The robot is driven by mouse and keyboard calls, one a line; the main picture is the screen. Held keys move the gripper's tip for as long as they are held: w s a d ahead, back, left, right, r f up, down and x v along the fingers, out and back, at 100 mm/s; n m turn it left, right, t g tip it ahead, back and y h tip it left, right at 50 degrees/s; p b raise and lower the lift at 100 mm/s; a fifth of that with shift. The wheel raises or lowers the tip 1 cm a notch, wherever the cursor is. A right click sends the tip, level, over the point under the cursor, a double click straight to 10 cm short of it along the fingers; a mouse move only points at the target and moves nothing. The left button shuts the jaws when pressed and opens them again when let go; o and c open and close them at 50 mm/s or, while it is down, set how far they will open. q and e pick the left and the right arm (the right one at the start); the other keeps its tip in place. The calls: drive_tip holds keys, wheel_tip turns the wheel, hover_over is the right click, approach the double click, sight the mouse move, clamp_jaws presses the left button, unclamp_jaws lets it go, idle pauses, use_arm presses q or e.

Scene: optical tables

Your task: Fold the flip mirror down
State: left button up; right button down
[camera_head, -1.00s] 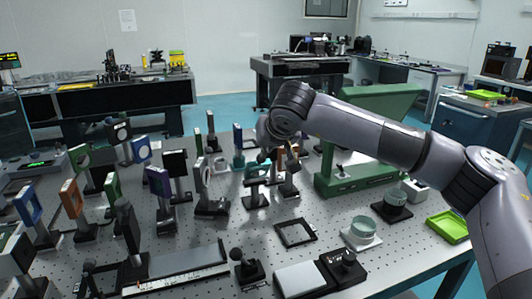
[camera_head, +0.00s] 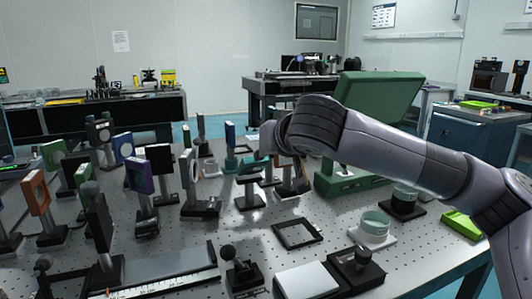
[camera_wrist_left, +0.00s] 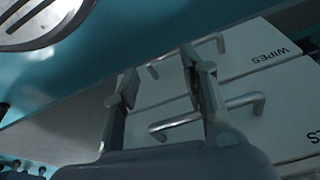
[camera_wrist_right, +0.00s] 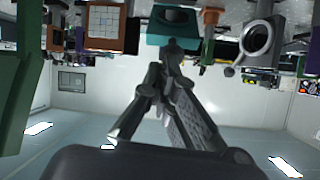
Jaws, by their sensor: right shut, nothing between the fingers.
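I cannot identify the flip mirror with certainty. A teal mount (camera_wrist_right: 174,27) with a dark oval shows upside down in the right wrist view, just beyond my right gripper (camera_wrist_right: 170,52). Those fingers are together with nothing between them; I cannot tell whether they touch the mount. In the head view, a low teal-topped mount (camera_head: 252,165) stands on a dark post and base, beside the end of my right arm. The right fingertips are not clear there. My left gripper (camera_wrist_left: 160,75) is open and empty in the left wrist view, in front of white drawers, away from the optics.
Several posted optics crowd the perforated table (camera_head: 190,243) at left. A large green housing (camera_head: 375,105) stands behind my right arm. A square black frame (camera_head: 297,233) lies in front. White drawers (camera_wrist_left: 285,105) with metal handles and "WIPES" lettering face the left wrist camera.

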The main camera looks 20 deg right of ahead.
use_arm(q)
drive_tip(key=w+b+v, duration=0.1)
drive_tip(key=b+v, duration=0.1)
drive_tip(key=v, duration=0.6)
use_arm(e)
drive_tip(key=shift+s+f, duration=0.75)
drive_tip(key=shift+s, duration=0.05)
use_arm(q)
drive_tip(key=shift+a+r, duration=0.1)
drive_tip(key=shift+r, duration=0.05)
drive_tip(key=shift+r+t, duration=0.1)
drive_tip(key=shift+t, duration=0.2)
use_arm(e)
drive_tip(key=v, duration=1.2)
drive_tip(key=shift+s+f, duration=0.1)
drive_tip(key=shift+f, duration=0.05)
use_arm(q)
drive_tip(key=shift+s, duration=0.15)
